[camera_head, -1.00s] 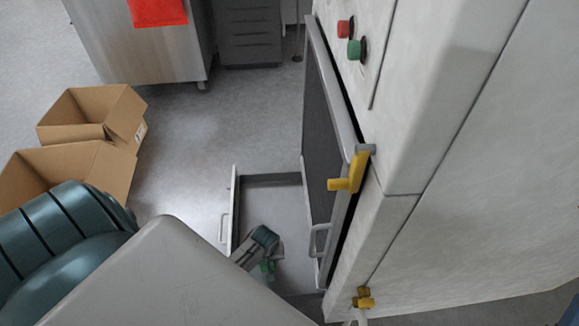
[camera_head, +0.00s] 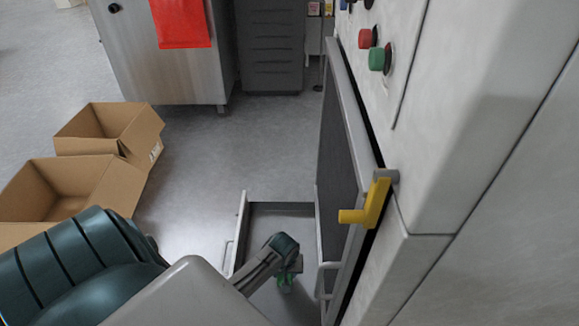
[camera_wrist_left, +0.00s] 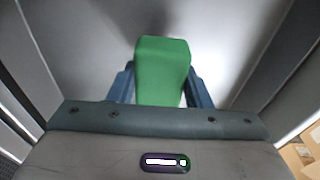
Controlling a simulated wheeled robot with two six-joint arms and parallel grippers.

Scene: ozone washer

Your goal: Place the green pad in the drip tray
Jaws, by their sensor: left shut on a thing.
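The drip tray (camera_head: 240,232) is a pale, shallow open drawer low beside the washer, at the bottom middle of the head view. My left gripper (camera_head: 287,280) is over the tray's inside, pointing down. It is shut on the green pad (camera_head: 285,284), which shows small and partly hidden there. In the left wrist view the green pad (camera_wrist_left: 162,70) is between the blue fingers, with pale tray surfaces around it. I cannot tell whether the pad touches the tray floor. My right gripper is out of view.
Cardboard boxes (camera_head: 110,130) lie on the floor at the left. A metal cabinet (camera_head: 170,70) stands at the back, with free floor before it.

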